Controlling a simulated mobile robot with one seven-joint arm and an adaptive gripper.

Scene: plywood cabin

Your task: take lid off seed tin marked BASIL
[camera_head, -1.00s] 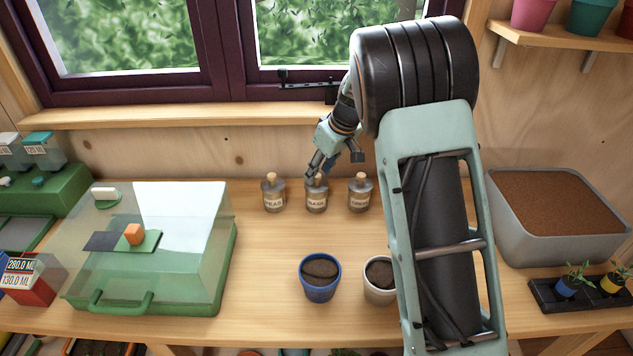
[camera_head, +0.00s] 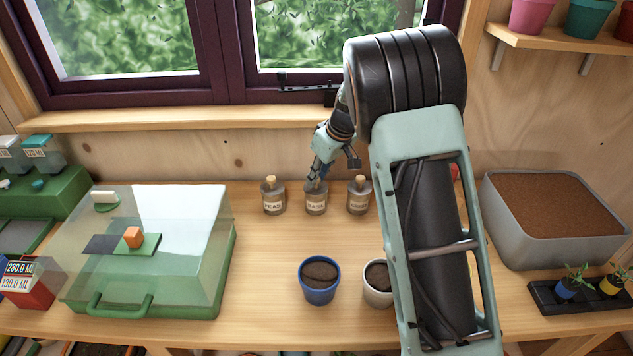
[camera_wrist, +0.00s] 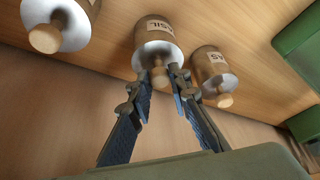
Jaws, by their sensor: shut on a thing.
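The BASIL seed tin (camera_head: 316,204) is the middle of three small grey containers on the bench below the window. It stands upright, and its label shows partly in the wrist view (camera_wrist: 157,27). Its lid is a round cork-like stopper (camera_wrist: 159,77), seated at the top of the tin. My gripper (camera_head: 317,180) is directly above this tin and hides most of the stopper in the head view. In the wrist view its two fingers (camera_wrist: 160,74) lie on either side of the stopper, shut on it.
Similar stoppered containers stand close by, one left (camera_head: 273,198) and one right (camera_head: 358,198). A blue pot (camera_head: 320,290) and a white pot (camera_head: 377,294) stand nearer the front. A clear-lidded green case (camera_head: 220,285) is left, a grey soil tub (camera_head: 510,240) right.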

